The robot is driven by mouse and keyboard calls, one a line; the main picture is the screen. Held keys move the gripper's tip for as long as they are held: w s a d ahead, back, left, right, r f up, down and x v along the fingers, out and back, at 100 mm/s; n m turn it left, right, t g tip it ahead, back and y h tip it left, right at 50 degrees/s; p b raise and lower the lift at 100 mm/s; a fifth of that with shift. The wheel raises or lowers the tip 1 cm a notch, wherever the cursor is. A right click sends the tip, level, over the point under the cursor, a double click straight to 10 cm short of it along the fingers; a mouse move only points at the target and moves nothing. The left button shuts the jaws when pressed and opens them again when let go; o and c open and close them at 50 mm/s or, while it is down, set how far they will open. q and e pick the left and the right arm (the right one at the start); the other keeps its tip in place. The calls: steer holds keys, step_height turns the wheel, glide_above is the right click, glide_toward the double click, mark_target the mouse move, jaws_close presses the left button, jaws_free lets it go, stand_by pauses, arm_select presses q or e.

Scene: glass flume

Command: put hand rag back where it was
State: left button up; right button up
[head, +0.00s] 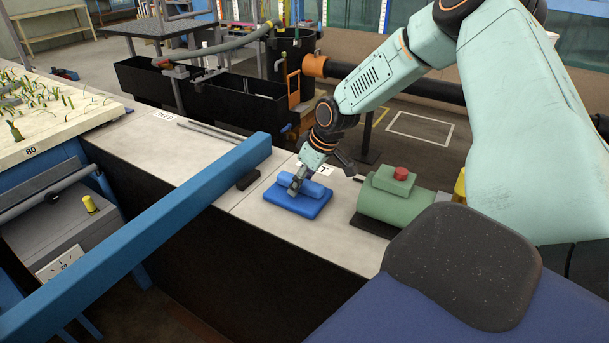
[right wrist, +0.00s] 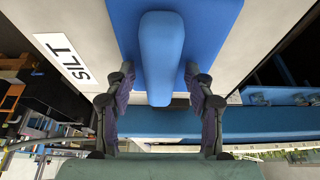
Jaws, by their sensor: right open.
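My right gripper (head: 296,186) reaches down at the rag. In the right wrist view its fingers (right wrist: 160,100) are open, one on each side of the rag's near end, with gaps between. My left gripper is not in view.
A green motor-like unit (head: 392,205) with a red button stands just right of the pad. A blue beam (head: 150,235) crosses left of it. A SILT label (right wrist: 70,58) lies beside the pad. Bare bench top (head: 262,215) shows to the pad's left.

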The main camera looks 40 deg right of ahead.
steer(key=p+v, duration=0.6)
steer(key=v, duration=0.6)
steer(key=shift+g+y, duration=0.6)
steer(key=shift+y, duration=0.3)
steer(key=s+a+f, duration=0.1)
steer(key=a+f, duration=0.1)
steer(key=a, duration=0.2)
steer(key=s+a+f, duration=0.1)
steer(key=a+f, duration=0.1)
steer(key=a, duration=0.3)
steer(key=s+a+f, duration=0.1)
steer(key=a+f, duration=0.1)
steer(key=a, duration=0.2)
steer(key=shift+s+a+f, duration=0.3)
steer(key=shift+s, duration=0.1)
steer(key=s+a+f+m+g, duration=0.2)
steer(key=s+a+f+m, duration=0.1)
steer(key=s+a+f, duration=0.95)
steer(key=s+d+f+g+h, duration=0.1)
steer(key=s+d+h, duration=0.1)
steer(key=s, duration=1.1)
steer(key=shift+s+f+m+h, duration=0.2)
steer(key=shift+m+h, duration=0.1)
steer(key=shift+h, duration=0.2)
steer(key=shift+f, duration=0.1)
